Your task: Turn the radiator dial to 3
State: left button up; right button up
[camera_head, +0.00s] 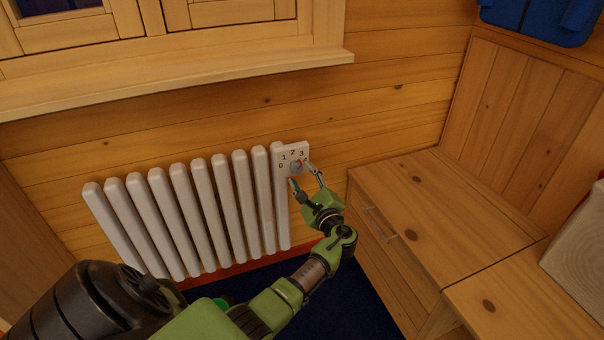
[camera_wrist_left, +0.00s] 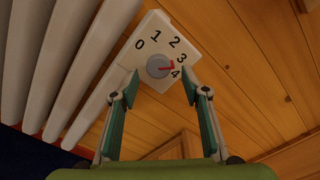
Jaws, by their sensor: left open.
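The radiator dial is a small grey round knob with a red pointer on a white plate (camera_head: 293,147) at the right end of the white radiator (camera_head: 208,215). In the left wrist view the knob (camera_wrist_left: 157,66) sits among the numbers 0 to 4 on the plate (camera_wrist_left: 150,28). Its red pointer points right, at about between 3 and 4. My left gripper (camera_head: 300,174) is in front of the plate, and its open fingers (camera_wrist_left: 158,82) stand on either side of the knob, seemingly apart from it. My right gripper is not in view.
A wooden window sill (camera_head: 180,82) juts out above the radiator. A wooden cabinet (camera_head: 430,200) with a drawer handle stands to the right of the dial. The log wall (camera_head: 390,110) between them is bare. A dark blue rug (camera_head: 340,305) lies on the floor.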

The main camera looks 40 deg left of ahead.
pick_arm(q)
jog(key=v, duration=0.9)
jog(key=shift+d, duration=0.25)
jog(key=shift+s, duration=0.1)
